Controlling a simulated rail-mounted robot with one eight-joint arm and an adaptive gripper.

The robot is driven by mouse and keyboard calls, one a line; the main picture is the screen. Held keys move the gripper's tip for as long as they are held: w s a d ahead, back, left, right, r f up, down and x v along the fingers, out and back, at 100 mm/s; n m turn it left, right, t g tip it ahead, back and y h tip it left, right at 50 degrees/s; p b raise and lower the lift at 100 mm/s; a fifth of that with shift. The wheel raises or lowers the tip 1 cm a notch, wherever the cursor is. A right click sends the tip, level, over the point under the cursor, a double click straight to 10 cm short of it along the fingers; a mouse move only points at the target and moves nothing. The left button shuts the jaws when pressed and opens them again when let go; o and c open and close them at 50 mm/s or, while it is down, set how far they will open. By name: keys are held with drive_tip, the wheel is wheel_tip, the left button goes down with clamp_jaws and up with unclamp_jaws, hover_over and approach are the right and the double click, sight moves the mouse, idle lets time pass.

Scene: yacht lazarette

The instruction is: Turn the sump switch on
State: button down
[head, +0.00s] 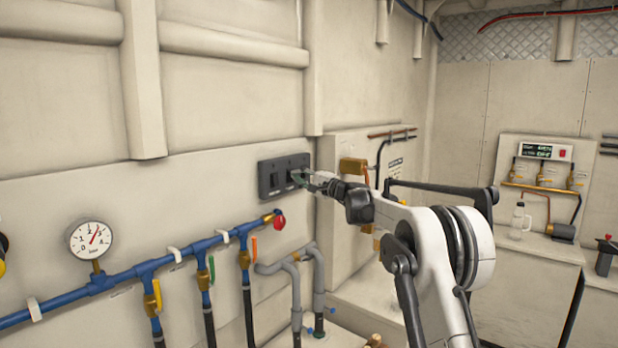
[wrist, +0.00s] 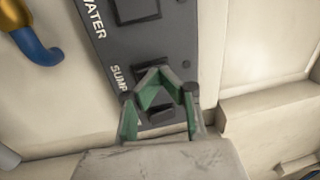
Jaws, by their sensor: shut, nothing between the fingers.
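A dark grey switch panel (head: 285,164) is fixed to the cream wall in the head view, and it fills the middle of the wrist view (wrist: 180,45). The wrist view shows a "WATER" label beside an upper rocker switch (wrist: 137,9) and a partly covered "SUMP" label beside a lower one. My gripper (head: 298,176) is shut and empty at the panel's right part. In the wrist view its green-padded fingers (wrist: 163,74) meet over the sump switch (wrist: 160,113) and hide much of it. I cannot tell whether they touch it or which way the switch is set.
A blue pipe (head: 130,276) with a red-knobbed end (head: 279,222), several valves and a pressure gauge (head: 91,240) runs below left. Grey bent pipes (head: 318,275) stand beneath the panel. A boxed wall ledge (head: 345,220) juts out just right of the panel.

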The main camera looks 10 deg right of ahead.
drive_tip(key=s+d+r+b, duration=0.2)
drive_tip(key=s+d+b, duration=0.1)
drive_tip(key=s+d, duration=0.6)
drive_tip(key=shift+s+d+r+b, duration=0.15)
drive_tip(key=shift+s+r+b, duration=0.15)
drive_tip(key=shift+s, duration=0.25)
drive_tip(key=s+a+f+n+g+h+b, duration=0.2)
drive_tip(key=s+a+f, duration=0.2)
drive_tip(key=s, duration=0.5)
drive_tip(key=s+a+f+n+g+h+b, duration=0.1)
drive_tip(key=s+a+f+g+h, duration=0.2)
drive_tip(key=s, duration=0.7)
drive_tip(key=s+a+f+n+g+b, duration=0.15)
drive_tip(key=s+a+f, duration=0.25)
drive_tip(key=s, duration=0.5)
drive_tip(key=s+d+f+n+h+b, duration=0.2)
drive_tip(key=s+d+f+h, duration=0.1)
drive_tip(key=s+f, duration=0.9)
drive_tip(key=s+d+f+n+h+b, duration=0.3)
drive_tip(key=s+f+h, duration=0.2)
drive_tip(key=s+f, duration=0.7)
drive_tip(key=s+g, duration=0.1)
drive_tip(key=s, duration=0.5)
drive_tip(key=shift+s+d, duration=0.15)
drive_tip(key=shift+d, duration=0.25)
